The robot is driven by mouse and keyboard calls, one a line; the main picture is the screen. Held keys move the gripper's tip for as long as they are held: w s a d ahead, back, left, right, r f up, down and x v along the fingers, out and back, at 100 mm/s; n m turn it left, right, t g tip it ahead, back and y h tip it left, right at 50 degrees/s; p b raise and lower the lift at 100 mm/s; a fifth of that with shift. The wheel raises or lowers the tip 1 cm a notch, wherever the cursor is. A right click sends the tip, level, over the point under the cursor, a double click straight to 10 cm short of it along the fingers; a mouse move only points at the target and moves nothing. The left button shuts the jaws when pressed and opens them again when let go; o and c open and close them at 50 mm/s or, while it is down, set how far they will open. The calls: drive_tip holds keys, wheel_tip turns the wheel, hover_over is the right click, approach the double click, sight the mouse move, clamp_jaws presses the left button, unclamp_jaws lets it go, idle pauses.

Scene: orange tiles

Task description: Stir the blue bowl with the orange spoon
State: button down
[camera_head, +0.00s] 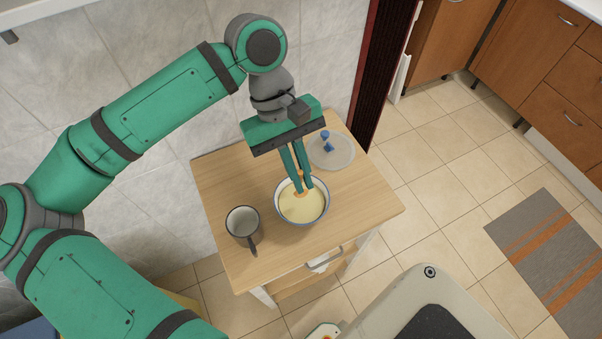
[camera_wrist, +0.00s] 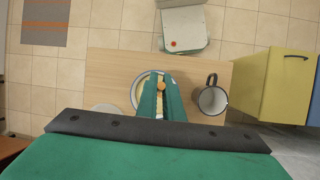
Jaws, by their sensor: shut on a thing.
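The blue bowl (camera_head: 318,213) stands on a small wooden table and holds a pale yellow content. Its rim is white and blue. It also shows in the wrist view (camera_wrist: 134,96), partly hidden by my fingers. The orange spoon (camera_head: 298,192) is between my fingertips, and a bit of it shows in the wrist view (camera_wrist: 161,86). My gripper (camera_head: 300,184) points down over the bowl and is shut on the spoon. Most of the spoon is hidden by the fingers, so I cannot tell how deep its lower end sits in the content.
A grey mug (camera_head: 243,222) stands left of the bowl on the wooden table (camera_head: 355,220). A glass lid with a blue knob (camera_head: 328,153) lies behind the bowl. A tiled wall stands behind the table. The table's right side is clear.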

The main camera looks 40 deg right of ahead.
idle(0.3)
drive_tip(key=shift+r, duration=2.55)
